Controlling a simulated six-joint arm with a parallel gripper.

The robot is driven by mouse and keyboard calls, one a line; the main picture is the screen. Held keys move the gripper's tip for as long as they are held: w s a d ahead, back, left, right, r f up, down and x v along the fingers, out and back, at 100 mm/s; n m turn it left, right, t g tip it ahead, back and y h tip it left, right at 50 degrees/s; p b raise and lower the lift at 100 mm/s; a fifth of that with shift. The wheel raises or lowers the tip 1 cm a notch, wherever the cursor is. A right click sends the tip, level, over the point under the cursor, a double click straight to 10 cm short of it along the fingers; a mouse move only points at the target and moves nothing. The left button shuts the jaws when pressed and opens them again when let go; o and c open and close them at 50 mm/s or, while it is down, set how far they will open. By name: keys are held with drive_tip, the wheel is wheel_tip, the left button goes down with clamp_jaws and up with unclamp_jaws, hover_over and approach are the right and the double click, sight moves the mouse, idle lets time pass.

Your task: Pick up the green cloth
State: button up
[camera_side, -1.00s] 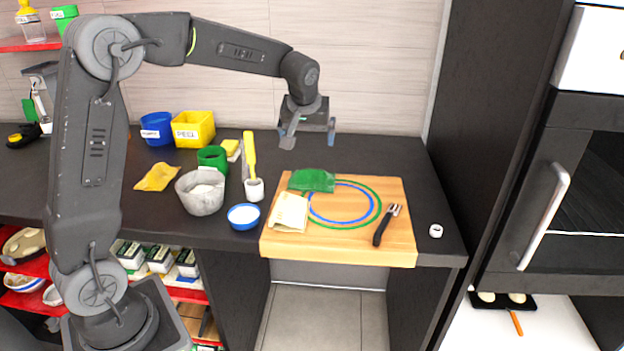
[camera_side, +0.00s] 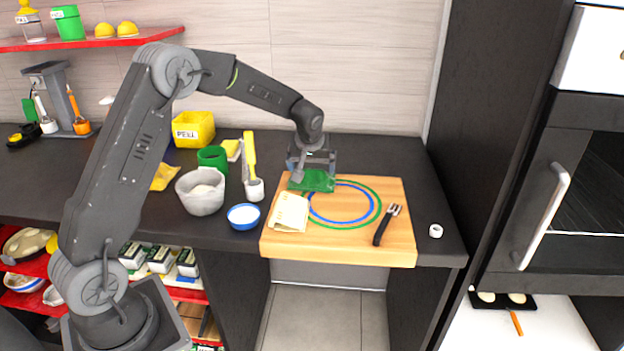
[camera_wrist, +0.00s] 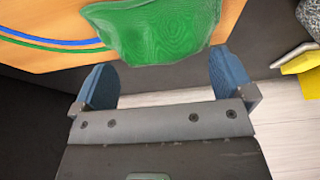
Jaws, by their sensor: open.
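The green cloth (camera_side: 318,182) lies at the back left of the wooden board (camera_side: 345,244), by the edge of the blue and green rings. In the wrist view the cloth (camera_wrist: 165,30) is rumpled and sits just beyond the fingertips, centred between them. My gripper (camera_side: 314,176) is low over the back edge of the board, above and slightly behind the cloth. Its two blue fingers are spread apart in the wrist view (camera_wrist: 165,75), with nothing between them. In the side view the fingertips overlap the cloth, so I cannot tell whether they touch it.
A cream folded cloth (camera_side: 290,212) lies on the board's left, and a black-handled peeler (camera_side: 385,226) on its right. Left of the board stand a grey bowl (camera_side: 201,197), a blue-rimmed dish (camera_side: 243,216) and a white cup with a yellow-handled tool (camera_side: 254,188). The board's right side is mostly clear.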

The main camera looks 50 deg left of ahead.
sight(312, 176)
drive_tip(key=shift+x, duration=1.4)
drive_tip(key=shift+c, duration=0.4)
drive_tip(key=c, duration=0.5)
